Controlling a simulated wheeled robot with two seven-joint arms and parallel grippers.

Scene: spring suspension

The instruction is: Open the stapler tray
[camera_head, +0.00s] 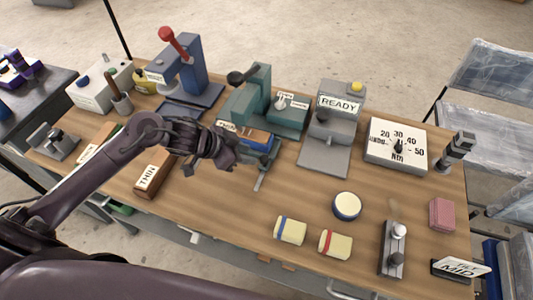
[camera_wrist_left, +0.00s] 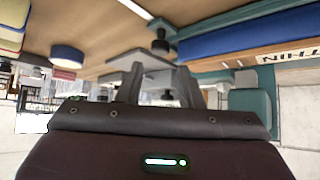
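A teal stapler-like machine (camera_head: 258,82) with a black knob on its lever stands at the back middle of the bench. At its front is a tray holding a blue block with a wooden strip (camera_head: 254,137). A thin grey rail (camera_head: 266,172) sticks out toward the front. In the left wrist view the blue block (camera_wrist_left: 245,33) is at upper right, above a wooden strip marked THIN. My left gripper (camera_head: 230,158) is just in front of and left of the tray. In the wrist view its fingers (camera_wrist_left: 157,88) are apart with nothing clearly held; contact with the tray cannot be told. My right gripper is out of view.
A READY machine (camera_head: 336,118) and a dial box (camera_head: 395,147) stand to the right. A blue press with a red knob (camera_head: 190,68) is behind left.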

